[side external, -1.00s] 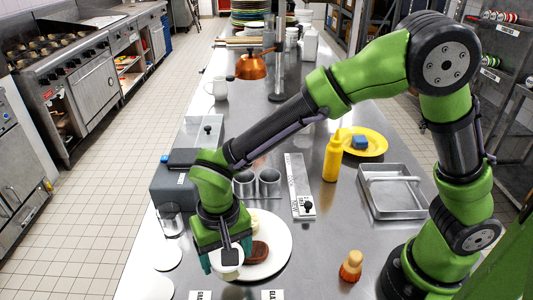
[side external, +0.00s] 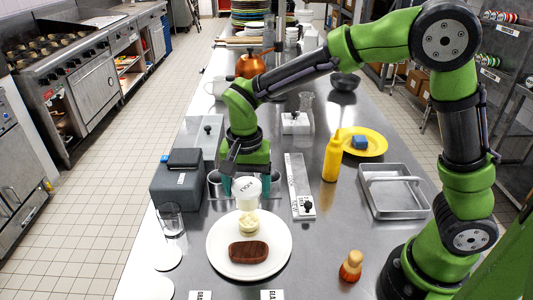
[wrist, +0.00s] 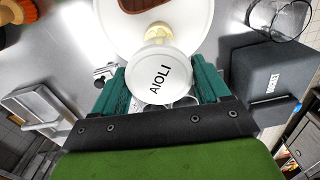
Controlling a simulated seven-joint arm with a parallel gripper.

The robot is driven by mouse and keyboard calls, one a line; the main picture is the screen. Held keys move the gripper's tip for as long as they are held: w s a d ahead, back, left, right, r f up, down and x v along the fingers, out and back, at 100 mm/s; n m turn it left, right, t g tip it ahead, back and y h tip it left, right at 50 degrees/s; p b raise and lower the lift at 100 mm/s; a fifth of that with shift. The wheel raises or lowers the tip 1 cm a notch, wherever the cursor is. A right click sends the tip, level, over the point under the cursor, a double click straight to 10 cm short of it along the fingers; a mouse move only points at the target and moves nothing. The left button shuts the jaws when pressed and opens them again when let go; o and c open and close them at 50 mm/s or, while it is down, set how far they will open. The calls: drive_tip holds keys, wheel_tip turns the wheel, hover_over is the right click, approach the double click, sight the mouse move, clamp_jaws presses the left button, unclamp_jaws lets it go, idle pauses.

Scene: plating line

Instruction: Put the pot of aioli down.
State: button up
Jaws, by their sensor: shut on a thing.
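The white pot of aioli (side external: 246,188) is held between the teal fingers of my gripper (side external: 246,184), just beyond the far edge of the white plate (side external: 218,245). On the plate lie a brown piece of meat (side external: 248,252) and a pale mound (side external: 248,224). Pale stuff shows between pot and mound; I cannot tell whether they touch. Whether the pot touches the counter is unclear.
A grey box (side external: 178,188) and a clear glass (side external: 171,218) stand left. Metal cups are partly hidden behind my gripper. A metal strip (side external: 300,185), yellow bottle (side external: 332,158) and metal tray (side external: 392,210) are right. Bare counter (side external: 325,240) lies right of the plate.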

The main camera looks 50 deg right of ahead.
drive_tip(key=w+d+m, duration=0.1)
drive_tip(key=d+m, duration=0.1)
drive_tip(key=d, duration=0.2)
drive_tip(key=w+d+m, duration=0.1)
drive_tip(key=d+m, duration=0.1)
drive_tip(key=d, duration=0.3)
drive_tip(key=w+d+m, duration=0.1)
drive_tip(key=d+m, duration=0.1)
drive_tip(key=d, duration=0.2)
drive_tip(key=shift+w+d, duration=0.2)
drive_tip(key=shift+w, duration=0.2)
drive_tip(key=d+m, duration=0.4)
drive_tip(key=d, duration=0.5)
wheel_tip(320, 180, down, 5)
drive_tip(key=shift+r, duration=0.1)
drive_tip(key=w+d, duration=0.1)
drive_tip(key=w, duration=0.4)
drive_tip(key=w+d+f, duration=0.1)
drive_tip(key=w, duration=0.4)
drive_tip(key=w+d+f, duration=0.1)
drive_tip(key=w, duration=0.4)
drive_tip(key=shift+w+d, duration=0.1)
drive_tip(key=shift+w, duration=0.2)
drive_tip(key=shift+f, duration=1.65)
